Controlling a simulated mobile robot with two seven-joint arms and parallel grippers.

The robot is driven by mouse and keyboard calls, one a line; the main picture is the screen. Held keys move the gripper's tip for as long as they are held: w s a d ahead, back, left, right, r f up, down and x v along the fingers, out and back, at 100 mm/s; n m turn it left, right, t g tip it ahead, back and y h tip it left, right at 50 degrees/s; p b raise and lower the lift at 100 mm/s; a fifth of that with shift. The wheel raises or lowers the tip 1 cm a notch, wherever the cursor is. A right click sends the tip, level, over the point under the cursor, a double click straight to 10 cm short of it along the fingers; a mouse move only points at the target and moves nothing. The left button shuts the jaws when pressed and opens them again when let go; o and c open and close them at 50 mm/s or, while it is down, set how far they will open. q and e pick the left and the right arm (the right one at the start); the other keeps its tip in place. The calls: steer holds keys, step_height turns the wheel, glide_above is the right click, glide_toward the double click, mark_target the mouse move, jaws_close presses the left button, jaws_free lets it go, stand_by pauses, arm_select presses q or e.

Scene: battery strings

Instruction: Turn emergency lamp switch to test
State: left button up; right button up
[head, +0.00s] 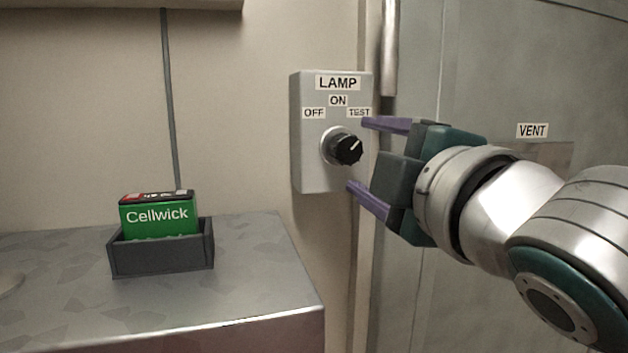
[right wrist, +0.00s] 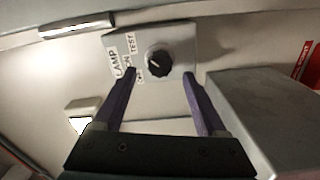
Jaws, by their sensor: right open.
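The lamp switch box (head: 311,150) is grey and fixed to the wall, labelled LAMP, OFF, ON and TEST. Its black round knob (head: 347,149) has a white pointer line that leans up and right in the head view, toward the TEST side. The knob also shows in the right wrist view (right wrist: 158,64). My right gripper (head: 357,154) is open and empty, its purple fingers pointing at the box, one above and one below the knob in the head view. The fingers look apart from the knob. My left gripper is not in view.
A metal counter (head: 250,270) at lower left holds a dark tray (head: 163,261) with a green Cellwick box (head: 158,218). A vertical pipe (head: 389,50) runs beside the switch box. A grey door panel with a VENT label (head: 532,130) is at right.

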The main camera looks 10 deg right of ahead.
arm_select(q)
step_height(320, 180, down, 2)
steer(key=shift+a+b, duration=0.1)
steer(key=shift+b, duration=0.6)
arm_select(e)
steer(key=s, duration=0.4)
steer(key=shift+s+d, duration=0.1)
steer(key=shift+s, duration=0.05)
steer(key=s+d+f+m+g+h+p, duration=0.1)
steer(key=s+d+f+m+g+p, duration=0.2)
steer(key=s+f+m+g, duration=0.85)
arm_select(q)
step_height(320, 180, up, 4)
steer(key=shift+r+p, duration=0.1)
steer(key=shift+p, duration=0.55)
arm_select(e)
steer(key=s+f+m+g, duration=0.2)
steer(key=s+f+g, duration=0.1)
steer(key=s+f, duration=0.6)
steer(key=s, duration=0.2)
steer(key=shift+s+y, duration=0.3)
steer(key=shift+s, duration=0.1)
